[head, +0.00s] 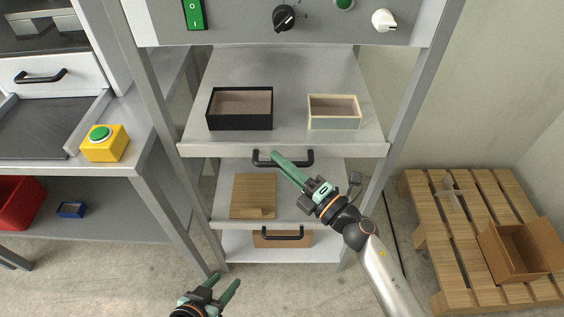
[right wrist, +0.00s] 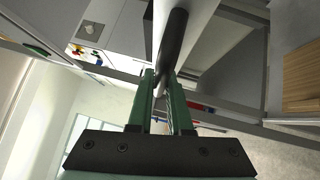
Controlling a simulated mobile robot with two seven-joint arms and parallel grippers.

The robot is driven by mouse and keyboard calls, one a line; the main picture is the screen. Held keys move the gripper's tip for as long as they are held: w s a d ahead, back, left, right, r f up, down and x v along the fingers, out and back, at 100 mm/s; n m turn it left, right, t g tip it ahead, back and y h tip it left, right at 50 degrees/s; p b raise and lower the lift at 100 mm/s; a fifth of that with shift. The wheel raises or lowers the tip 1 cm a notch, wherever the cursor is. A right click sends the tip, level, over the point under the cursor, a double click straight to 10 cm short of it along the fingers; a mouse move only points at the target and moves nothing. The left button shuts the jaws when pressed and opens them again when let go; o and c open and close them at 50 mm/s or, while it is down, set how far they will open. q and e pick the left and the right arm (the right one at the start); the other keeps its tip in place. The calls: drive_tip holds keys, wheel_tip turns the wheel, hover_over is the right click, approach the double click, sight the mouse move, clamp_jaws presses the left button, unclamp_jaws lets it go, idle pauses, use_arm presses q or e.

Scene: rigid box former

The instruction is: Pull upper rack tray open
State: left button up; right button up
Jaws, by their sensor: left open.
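The upper rack tray's black handle (head: 305,158) sits just under the white front edge (head: 345,150) of the shelf holding the boxes. My right gripper (head: 280,160) reaches it from the lower right with its green fingers. In the right wrist view, the dark handle bar (right wrist: 177,38) passes between the fingertips (right wrist: 163,85), which appear shut on it. My left gripper (head: 226,286) is open and empty at the bottom of the head view, low and apart from the rack.
A black box (head: 240,124) and a cream-rimmed box (head: 334,123) stand on the shelf. A brown board (head: 253,193) lies on the tray below, with a lower handle (head: 283,234). A pallet (head: 430,220) with an open carton (head: 515,252) is right. A yellow button box (head: 104,146) is left.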

clamp_jaws()
idle(0.9)
